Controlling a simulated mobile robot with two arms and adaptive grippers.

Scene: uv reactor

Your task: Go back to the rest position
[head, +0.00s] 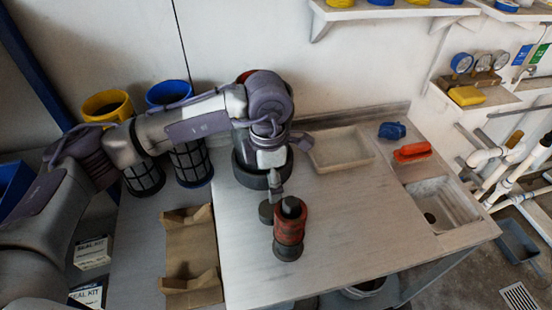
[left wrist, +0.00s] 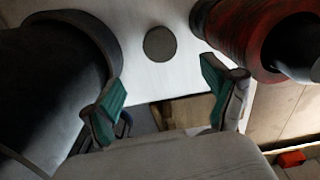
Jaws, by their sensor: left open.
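My left arm reaches in from the left in the head view, and its gripper (head: 275,188) hangs over the workbench (head: 345,235). In the left wrist view the two teal-padded fingers (left wrist: 168,100) are spread apart with nothing between them. A red and black cylinder (head: 289,230) stands upright just in front of the gripper; it also shows at the right of the left wrist view (left wrist: 238,35). A wide dark cylindrical part (head: 247,176) is partly hidden behind my arm; a large dark cylinder (left wrist: 50,85) fills the wrist view's left. My right gripper is not in view.
A small dark disc (head: 266,213) lies beside the red cylinder. A shallow tray (head: 345,165), a blue item (head: 392,130), a red item (head: 412,152) and a sink (head: 465,205) are rightward. Yellow-topped (head: 108,104) and blue-topped (head: 170,93) filter baskets stand behind my arm. An open cardboard box (head: 190,217) lies left.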

